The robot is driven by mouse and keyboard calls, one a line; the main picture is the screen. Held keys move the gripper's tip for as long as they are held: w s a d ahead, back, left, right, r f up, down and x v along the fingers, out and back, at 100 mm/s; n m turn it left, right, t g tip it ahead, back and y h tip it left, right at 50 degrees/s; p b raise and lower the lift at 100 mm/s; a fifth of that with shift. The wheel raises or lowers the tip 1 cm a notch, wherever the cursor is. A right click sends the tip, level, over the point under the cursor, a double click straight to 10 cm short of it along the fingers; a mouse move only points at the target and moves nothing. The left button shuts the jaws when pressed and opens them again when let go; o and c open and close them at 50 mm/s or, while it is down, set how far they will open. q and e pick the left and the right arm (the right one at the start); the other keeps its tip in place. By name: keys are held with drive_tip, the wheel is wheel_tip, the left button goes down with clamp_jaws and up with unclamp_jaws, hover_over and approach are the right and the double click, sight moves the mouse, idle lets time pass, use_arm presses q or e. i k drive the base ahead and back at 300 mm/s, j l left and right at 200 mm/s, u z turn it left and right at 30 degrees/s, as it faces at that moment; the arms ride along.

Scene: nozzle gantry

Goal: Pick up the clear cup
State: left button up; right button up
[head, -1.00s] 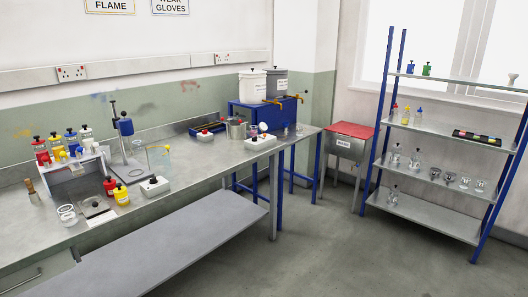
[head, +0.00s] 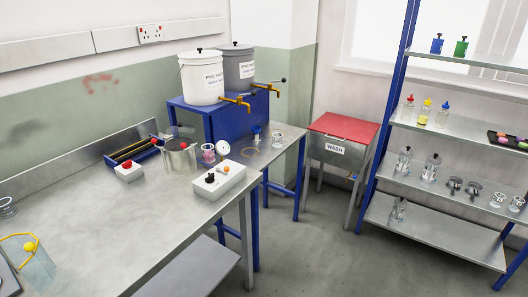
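Several clear vessels show, and I cannot tell which is the clear cup. A small clear cup (head: 277,141) stands on the blue-legged stand below the brass taps. Two small clear cups, one here (head: 497,200) and one beside it (head: 516,204), stand on a lower shelf of the rack at right. A clear glass vessel (head: 6,208) is cut by the left edge of the bench. A larger clear container (head: 36,266) with a yellow rim and knob stands at the lower left. Neither of my grippers is in view.
A steel bench (head: 115,225) fills the left, its middle clear. White (head: 201,80) and grey (head: 239,70) buckets stand behind. The floor between is free.

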sight(277, 138)
drive_tip(key=i+j+z, duration=0.15)
drive_tip(key=i, duration=0.25)
drive_tip(key=i+l, duration=0.35)
drive_tip(key=l, duration=0.15)
drive_tip(key=i+l+u, duration=0.15)
drive_tip(key=i+l, duration=0.15)
drive_tip(key=l, duration=0.15)
